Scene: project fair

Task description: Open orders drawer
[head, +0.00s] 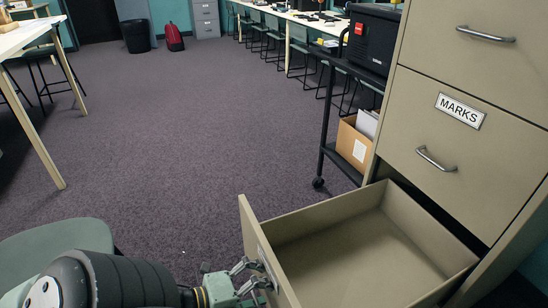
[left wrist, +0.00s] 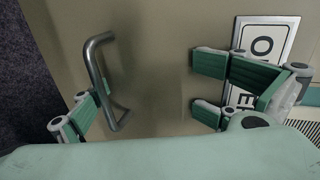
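The beige filing cabinet (head: 480,130) stands at the right in the head view. Its lowest visible drawer (head: 345,225) is pulled well out, and its inside looks empty. My left gripper (head: 250,275) is at the outer face of this drawer's front. In the left wrist view it is open (left wrist: 150,90), its fingers wide apart. The metal handle (left wrist: 97,70) is beside the left-hand finger; whether they touch is unclear. The framed label (left wrist: 265,35) starts with "O"; the right-hand fingers cover part of it. My right gripper is in neither view.
A closed drawer labelled MARKS (head: 461,111) is above the open one. A black cart (head: 325,130) with a cardboard box (head: 352,146) stands behind the cabinet. A green chair (head: 60,235) is near my left arm. Carpet (head: 190,130) is clear in the middle.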

